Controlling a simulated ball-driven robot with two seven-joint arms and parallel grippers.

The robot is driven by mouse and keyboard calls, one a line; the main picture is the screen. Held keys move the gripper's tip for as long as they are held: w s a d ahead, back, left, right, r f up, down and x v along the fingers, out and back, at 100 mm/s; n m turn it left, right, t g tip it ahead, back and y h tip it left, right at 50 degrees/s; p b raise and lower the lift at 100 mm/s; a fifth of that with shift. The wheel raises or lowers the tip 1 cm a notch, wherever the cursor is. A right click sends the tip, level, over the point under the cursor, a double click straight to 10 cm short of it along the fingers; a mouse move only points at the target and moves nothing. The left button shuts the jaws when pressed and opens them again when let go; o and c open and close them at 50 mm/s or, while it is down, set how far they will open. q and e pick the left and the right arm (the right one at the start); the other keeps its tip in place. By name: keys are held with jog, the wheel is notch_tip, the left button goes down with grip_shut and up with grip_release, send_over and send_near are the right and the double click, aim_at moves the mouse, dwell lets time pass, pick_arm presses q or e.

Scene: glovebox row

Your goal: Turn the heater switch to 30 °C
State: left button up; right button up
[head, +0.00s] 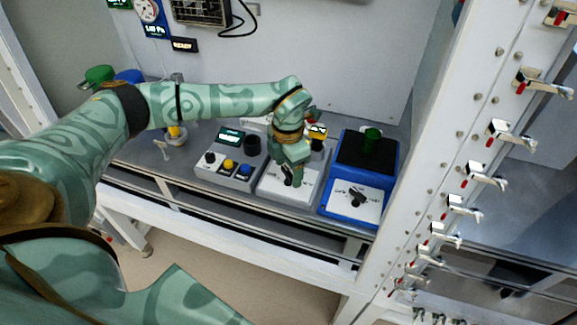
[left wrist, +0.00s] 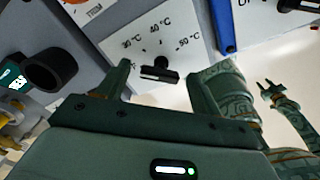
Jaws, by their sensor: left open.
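The heater switch is a black knob on a white dial panel (left wrist: 120,50) of the middle box. In the left wrist view the knob (left wrist: 160,73) sits below printed temperature marks; 40 °C and 50 °C read best, and the left mark is blurred. Its bar lies across the picture; I cannot tell which mark it points to. My left gripper (head: 289,165) is over the box, partly hiding the knob (head: 288,181) in the head view. Its fingers stand apart, one on each side of the knob. What seems to be my right gripper (left wrist: 268,87) shows small at the right; its jaw opening is unclear.
A grey box (head: 228,160) with a display and several buttons stands left of the heater box. A blue box (head: 345,205) with its own black knob (head: 356,196) stands close on the right. A white post (head: 432,150) with several metal latches rises further right.

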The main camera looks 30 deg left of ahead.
aim_at(289, 171)
pick_arm(q)
jog(key=c, duration=1)
jog(key=m+p, duration=0.4)
jog(key=shift+d+r, duration=0.1)
jog(key=shift+r, duration=0.25)
jog(key=shift+f+m+p, duration=0.25)
jog(key=shift+m+p, duration=0.05)
jog(key=shift+m, duration=0.2)
jog(key=o, duration=1)
notch_tip(289, 171, up, 16)
jog(key=p, duration=0.1)
jog(key=shift+r, duration=0.1)
